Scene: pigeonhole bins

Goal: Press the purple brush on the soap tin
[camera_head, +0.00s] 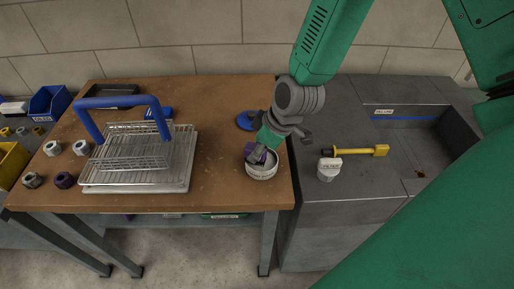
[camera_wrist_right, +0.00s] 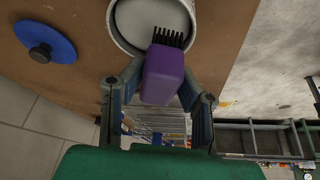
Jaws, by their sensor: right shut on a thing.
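The purple brush (camera_head: 256,155) is in my right gripper (camera_head: 270,146), low over the soap tin (camera_head: 262,173) at the right front of the wooden table. In the right wrist view, the fingers of the gripper (camera_wrist_right: 162,85) are shut on the purple block of the brush (camera_wrist_right: 166,75). Its black bristles point into the open mouth of the round, light-grey tin (camera_wrist_right: 122,28). I cannot tell whether the bristles touch the inside of the tin. My left gripper is out of view.
A blue lid (camera_head: 247,121) with a dark knob lies behind the tin. A wire rack with a blue handle (camera_head: 122,102) stands left, with several nuts beside it. Right are a white pot (camera_head: 329,169), a yellow-handled tool (camera_head: 365,151) and a sunken basin (camera_head: 420,135).

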